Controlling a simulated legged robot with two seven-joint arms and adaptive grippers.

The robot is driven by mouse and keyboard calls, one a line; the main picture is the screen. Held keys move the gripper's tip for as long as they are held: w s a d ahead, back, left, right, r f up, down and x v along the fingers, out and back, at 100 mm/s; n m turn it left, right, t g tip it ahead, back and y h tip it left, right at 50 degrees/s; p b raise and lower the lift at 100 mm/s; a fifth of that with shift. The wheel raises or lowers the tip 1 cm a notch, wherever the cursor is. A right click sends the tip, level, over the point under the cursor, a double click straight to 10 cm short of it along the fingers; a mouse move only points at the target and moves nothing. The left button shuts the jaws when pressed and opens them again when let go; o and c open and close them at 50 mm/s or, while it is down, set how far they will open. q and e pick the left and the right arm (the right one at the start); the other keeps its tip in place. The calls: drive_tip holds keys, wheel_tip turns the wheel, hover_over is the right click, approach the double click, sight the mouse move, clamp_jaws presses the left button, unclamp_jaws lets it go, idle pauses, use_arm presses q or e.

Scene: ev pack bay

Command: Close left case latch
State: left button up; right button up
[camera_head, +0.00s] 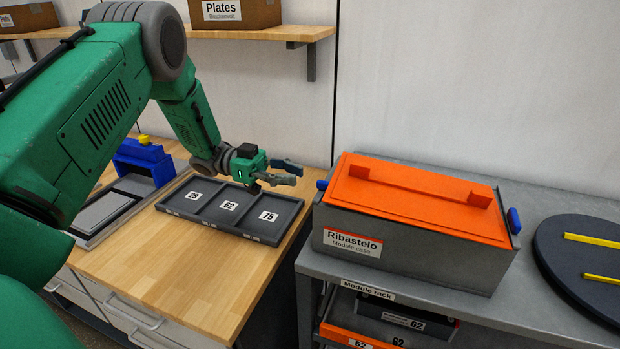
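The grey module case (405,252) has an orange lid (420,200) lying on it and stands on the grey rack top. Its left latch (322,185) is a small blue tab sticking out from the left end, near the lid's edge. A second blue latch (514,221) is at the right end. My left gripper (298,175) is just left of the left latch, with its fingers pointing right towards it. The fingers are apart with nothing between them, and a small gap to the latch shows. My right gripper is out of view.
A dark tray (232,232) with numbered compartments lies on the wooden bench below my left gripper. A blue fixture (145,162) stands behind it to the left. A dark round turntable (590,260) with yellow bars is right of the case. A shelf (300,33) hangs above.

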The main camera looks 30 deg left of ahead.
use_arm(q)
drive_tip(key=v, duration=0.7)
drive_tip(key=shift+w, duration=0.1)
